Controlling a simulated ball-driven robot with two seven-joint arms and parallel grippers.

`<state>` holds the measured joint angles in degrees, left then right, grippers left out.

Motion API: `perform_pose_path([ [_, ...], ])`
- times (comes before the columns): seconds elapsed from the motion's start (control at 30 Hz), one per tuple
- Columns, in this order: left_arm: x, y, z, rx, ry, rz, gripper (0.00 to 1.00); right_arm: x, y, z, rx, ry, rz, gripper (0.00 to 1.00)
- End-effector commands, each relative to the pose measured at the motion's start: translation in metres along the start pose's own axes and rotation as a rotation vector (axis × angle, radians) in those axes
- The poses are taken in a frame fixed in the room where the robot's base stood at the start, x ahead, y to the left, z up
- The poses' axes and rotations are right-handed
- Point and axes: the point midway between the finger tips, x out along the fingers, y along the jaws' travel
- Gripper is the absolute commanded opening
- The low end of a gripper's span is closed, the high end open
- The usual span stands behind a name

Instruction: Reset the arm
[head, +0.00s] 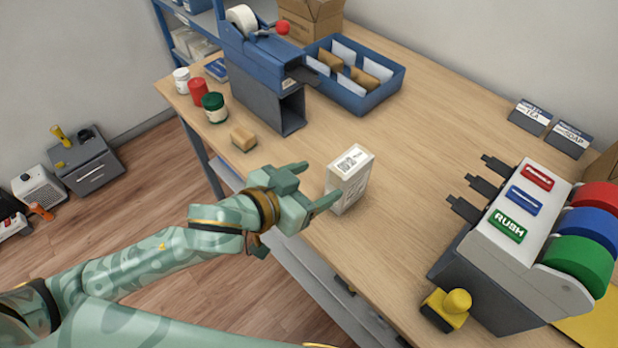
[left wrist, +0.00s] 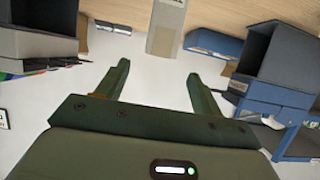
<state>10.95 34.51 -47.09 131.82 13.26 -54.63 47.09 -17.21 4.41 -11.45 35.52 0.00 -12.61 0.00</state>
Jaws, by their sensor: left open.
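My left arm reaches in from the left in the head view, patterned in pale green. Its left gripper (head: 318,184) is at the front edge of the wooden counter, fingers apart and nothing between them. A white box (head: 349,180) with a printed label stands upright on the counter just beyond the fingertips. I cannot tell whether a finger touches it. In the left wrist view the two fingers (left wrist: 158,80) are spread and empty, with a pale box (left wrist: 165,28) ahead of them. My right gripper does not show in either view.
A blue and grey dispenser (head: 270,75) stands at the back left beside a blue tray (head: 375,92) of envelopes. Jars (head: 214,106) and a tan block (head: 243,138) are near the left edge. A label machine (head: 510,235) and yellow stamp (head: 448,308) stand right.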

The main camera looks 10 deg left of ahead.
Motion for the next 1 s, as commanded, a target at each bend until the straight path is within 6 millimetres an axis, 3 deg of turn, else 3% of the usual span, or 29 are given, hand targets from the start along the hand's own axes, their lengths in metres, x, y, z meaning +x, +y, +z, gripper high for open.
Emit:
perform_pose_path([
  [0.13,-0.010,0.000,0.000,0.001,0.000,0.000,0.67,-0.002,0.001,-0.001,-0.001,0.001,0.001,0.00],
  [0.77,-0.013,-0.005,0.003,0.025,-0.011,-0.045,0.67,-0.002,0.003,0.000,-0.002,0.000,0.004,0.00],
  [0.87,-0.025,-0.025,0.017,0.093,-0.070,-0.171,0.67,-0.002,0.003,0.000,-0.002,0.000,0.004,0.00],
  [1.0,-0.068,-0.072,0.069,0.220,-0.313,-0.401,0.67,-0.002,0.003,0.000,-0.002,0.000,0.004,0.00],
])
